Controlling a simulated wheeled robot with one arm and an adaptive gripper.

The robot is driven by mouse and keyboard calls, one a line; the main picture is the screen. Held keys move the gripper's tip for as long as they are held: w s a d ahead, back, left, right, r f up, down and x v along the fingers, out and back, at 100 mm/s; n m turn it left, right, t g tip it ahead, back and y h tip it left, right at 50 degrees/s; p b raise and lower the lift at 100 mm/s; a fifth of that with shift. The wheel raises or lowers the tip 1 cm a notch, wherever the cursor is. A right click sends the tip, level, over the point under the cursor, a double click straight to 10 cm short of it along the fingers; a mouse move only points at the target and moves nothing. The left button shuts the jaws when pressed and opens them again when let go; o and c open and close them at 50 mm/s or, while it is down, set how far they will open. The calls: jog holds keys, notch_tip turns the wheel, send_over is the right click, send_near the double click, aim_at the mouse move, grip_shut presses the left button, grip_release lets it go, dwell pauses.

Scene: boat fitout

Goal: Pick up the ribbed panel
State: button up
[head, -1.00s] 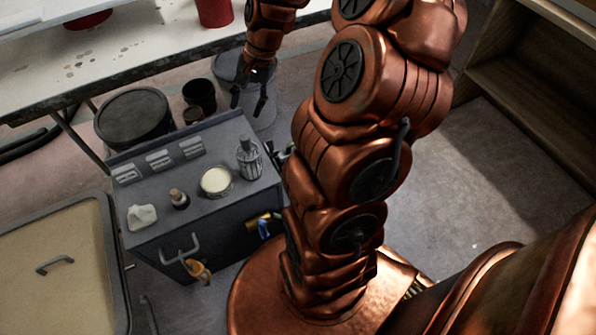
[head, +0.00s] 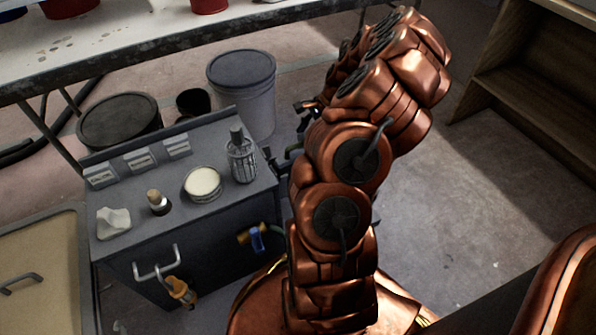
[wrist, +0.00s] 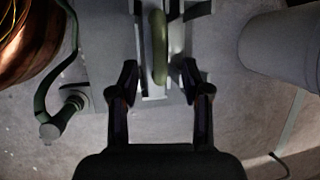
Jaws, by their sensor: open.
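I cannot pick out a ribbed panel for certain. In the wrist view, a pale flat piece (wrist: 152,90) with an olive-green rounded bar (wrist: 159,48) over it lies ahead of and between my fingers; I cannot make out ribs on it. My gripper (wrist: 158,82) is open, its two fingers apart with nothing held. In the head view my gripper is mostly hidden behind my arm, beyond the right side of the dark cabinet (head: 205,255).
On the cabinet stand a ribbed glass jar (head: 242,160), a round tin (head: 202,185), a small corked bottle (head: 158,202) and a white lump (head: 113,222). A lidded grey bucket (head: 245,95) stands behind. A wooden shelf (head: 535,90) is at right; floor between is clear.

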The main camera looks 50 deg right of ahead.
aim_at(299, 143)
jog(key=shift+b+x, duration=1.4)
jog(key=shift+x, duration=1.3)
jog(key=shift+a+r, duration=0.1)
grip_shut()
